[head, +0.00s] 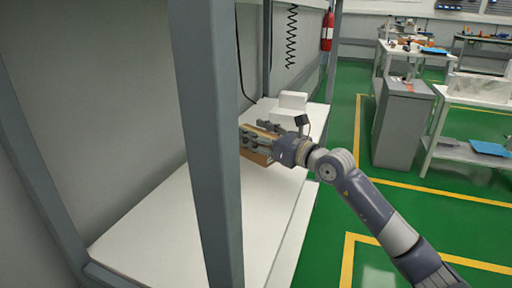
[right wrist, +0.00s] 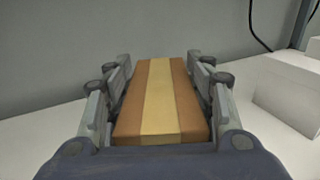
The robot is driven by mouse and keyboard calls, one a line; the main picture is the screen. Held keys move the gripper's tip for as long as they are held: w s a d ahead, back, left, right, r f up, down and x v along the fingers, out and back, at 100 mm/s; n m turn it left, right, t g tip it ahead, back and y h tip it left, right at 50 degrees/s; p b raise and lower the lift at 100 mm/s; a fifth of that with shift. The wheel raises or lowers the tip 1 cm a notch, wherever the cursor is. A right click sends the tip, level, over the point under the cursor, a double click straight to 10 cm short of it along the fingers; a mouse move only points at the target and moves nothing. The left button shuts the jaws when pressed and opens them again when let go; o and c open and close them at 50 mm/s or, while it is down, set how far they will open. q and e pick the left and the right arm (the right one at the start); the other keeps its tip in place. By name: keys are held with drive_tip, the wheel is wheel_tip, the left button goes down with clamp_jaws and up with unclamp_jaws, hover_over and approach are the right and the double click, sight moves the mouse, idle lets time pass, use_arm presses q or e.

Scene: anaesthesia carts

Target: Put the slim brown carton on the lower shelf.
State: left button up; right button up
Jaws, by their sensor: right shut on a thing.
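The slim brown carton (right wrist: 160,100), with a paler tan stripe along its top, lies between the two fingers of my right gripper (right wrist: 158,88) in the right wrist view. In the head view the right gripper (head: 262,134) is shut on the carton (head: 255,156) just above or on the white shelf surface (head: 160,225); I cannot tell whether the carton touches it. Part of the carton is hidden by the gripper and a grey upright post. I see no second shelf level below the white surface. My left gripper is not in view.
A grey post (head: 207,140) stands in front of the shelf, left of my right arm. White boxes (head: 292,101) sit behind the gripper and also show at right in the wrist view (right wrist: 290,92). The shelf's near left part is bare. A grey cabinet (head: 402,125) stands at right.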

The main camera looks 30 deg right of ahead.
wheel_tip(320, 180, down, 3)
drive_tip(key=shift+f+b, duration=0.1)
drive_tip(key=shift+b, duration=0.85)
drive_tip(key=shift+w+f, duration=0.1)
drive_tip(key=shift+f, duration=0.15)
drive_tip(key=shift+r, duration=0.1)
drive_tip(key=o, duration=1.1)
drive_tip(key=shift+o, duration=0.2)
